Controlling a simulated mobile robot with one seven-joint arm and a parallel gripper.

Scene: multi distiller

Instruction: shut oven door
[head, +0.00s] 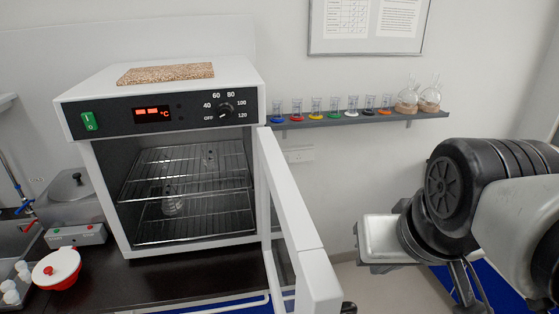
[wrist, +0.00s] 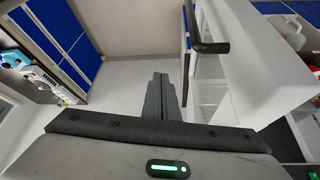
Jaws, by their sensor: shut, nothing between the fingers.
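The oven (head: 165,150) is a white box on the dark counter at the left of the head view. Its door (head: 288,200) stands wide open, swung out from the oven's right side toward me. In the wrist view the white door (wrist: 255,65) fills the right side, with its dark handle (wrist: 208,46) near the top. My gripper (wrist: 163,78) is shut and empty, in free space left of the door and apart from it.
Two wire racks with glassware (head: 172,205) are inside the oven. A wall shelf (head: 360,122) with small beakers and flasks is behind the door. A red-and-white pot (head: 57,268) stands on the counter (head: 165,280). Open floor (wrist: 130,65) shows beyond my fingers.

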